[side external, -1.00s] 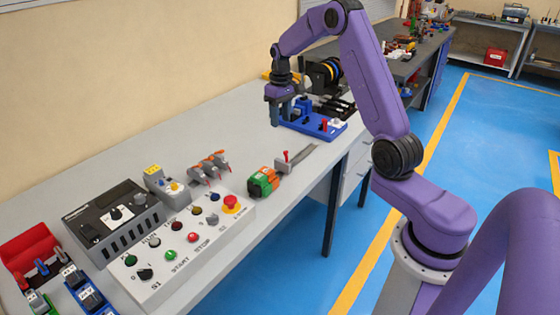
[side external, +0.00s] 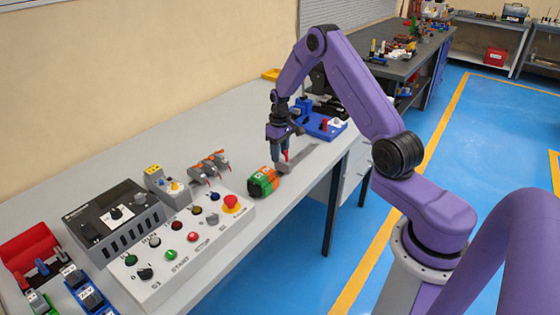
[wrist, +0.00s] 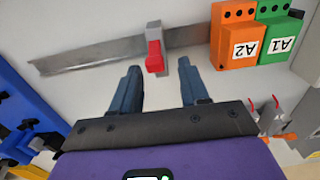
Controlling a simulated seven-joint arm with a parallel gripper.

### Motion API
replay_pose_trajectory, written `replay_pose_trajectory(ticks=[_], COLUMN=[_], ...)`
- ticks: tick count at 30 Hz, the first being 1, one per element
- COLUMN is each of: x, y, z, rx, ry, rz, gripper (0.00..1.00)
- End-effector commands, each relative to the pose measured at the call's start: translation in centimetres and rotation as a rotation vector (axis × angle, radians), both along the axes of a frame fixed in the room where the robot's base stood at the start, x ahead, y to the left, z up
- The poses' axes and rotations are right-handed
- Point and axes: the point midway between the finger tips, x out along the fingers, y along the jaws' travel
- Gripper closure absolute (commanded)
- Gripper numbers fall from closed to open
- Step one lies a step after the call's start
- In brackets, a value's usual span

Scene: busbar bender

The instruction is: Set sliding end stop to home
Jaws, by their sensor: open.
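The sliding end stop is a small grey block with a red lever (wrist: 154,52) on a flat metal rail (wrist: 90,56). In the wrist view the stop sits toward the rail's right part, near the orange block. In the side view its red lever (side external: 286,156) shows beside my fingers, and the rail (side external: 304,157) runs off to the right. My gripper (wrist: 158,68) is open, its two fingers apart with the red lever between and just ahead of their tips. I cannot tell whether the fingers touch it.
The orange block marked A2 (wrist: 236,40) and green block marked A1 (wrist: 280,38) stand close to the stop. A blue fixture (side external: 322,124) is behind my gripper. A control box with buttons (side external: 185,240) lies in front left.

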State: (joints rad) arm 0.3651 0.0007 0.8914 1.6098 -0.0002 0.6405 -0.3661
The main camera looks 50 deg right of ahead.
Motion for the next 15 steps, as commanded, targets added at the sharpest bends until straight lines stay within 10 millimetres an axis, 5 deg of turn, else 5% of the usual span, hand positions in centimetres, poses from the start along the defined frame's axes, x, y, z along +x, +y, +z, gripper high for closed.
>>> replay_pose_trajectory(ticks=[6,15], x=[0.0,0.0], y=[0.0,0.0], z=[-2.9,-3.8], rx=[0.001,0.000], ry=[0.001,-0.001], rz=[0.000,0.000], gripper=[0.55,0.55])
